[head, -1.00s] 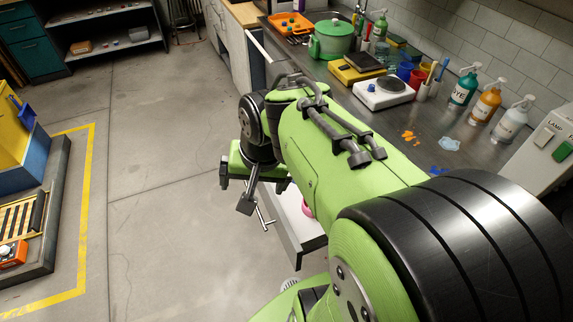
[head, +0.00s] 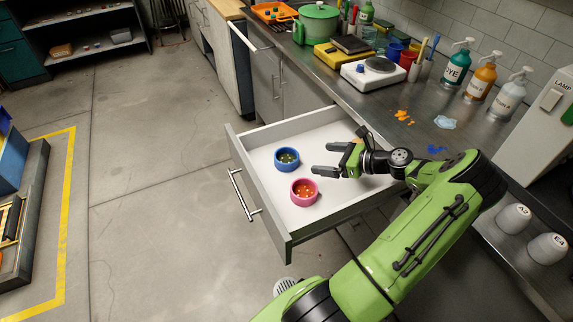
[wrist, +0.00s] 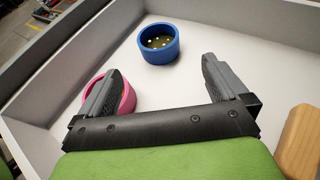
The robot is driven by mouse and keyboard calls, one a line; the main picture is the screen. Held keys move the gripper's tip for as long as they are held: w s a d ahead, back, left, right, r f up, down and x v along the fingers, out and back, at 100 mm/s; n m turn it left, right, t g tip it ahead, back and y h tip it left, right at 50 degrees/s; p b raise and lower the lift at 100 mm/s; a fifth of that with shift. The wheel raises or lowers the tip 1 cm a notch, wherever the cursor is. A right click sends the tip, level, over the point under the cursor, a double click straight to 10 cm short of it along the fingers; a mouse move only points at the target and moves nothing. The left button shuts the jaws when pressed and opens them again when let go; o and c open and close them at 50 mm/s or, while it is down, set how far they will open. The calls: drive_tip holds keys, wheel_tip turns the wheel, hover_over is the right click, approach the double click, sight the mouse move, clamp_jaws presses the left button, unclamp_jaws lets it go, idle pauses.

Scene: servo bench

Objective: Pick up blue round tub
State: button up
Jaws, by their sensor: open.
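The blue round tub (head: 287,159) sits in the open white drawer, towards its far left side, with small pieces inside. In the wrist view the blue tub (wrist: 159,44) is upright beyond the fingertips, between their lines. My gripper (head: 320,159) is open and empty over the drawer, to the right of the blue tub and apart from it. In the wrist view my gripper (wrist: 157,75) has its fingers wide apart. A pink round tub (head: 304,192) stands nearer, and in the wrist view the left finger partly hides it (wrist: 127,101).
The drawer's walls (head: 270,220) stand around both tubs, with a bar handle (head: 243,195) on its front. The drawer floor around the blue tub is mostly clear.

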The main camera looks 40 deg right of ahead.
sight(286, 162)
drive_tip(key=b+x, duration=0.4)
drive_tip(key=x, duration=1.1)
drive_tip(key=shift+s+a+f+b, duration=0.1)
drive_tip(key=shift+a+f+b, duration=0.1)
drive_tip(key=shift+b, duration=0.15)
drive_tip(key=shift+s+r, duration=0.1)
drive_tip(key=shift+c, duration=0.3)
drive_tip(key=c, duration=0.8)
drive_tip(key=shift+r, duration=0.1)
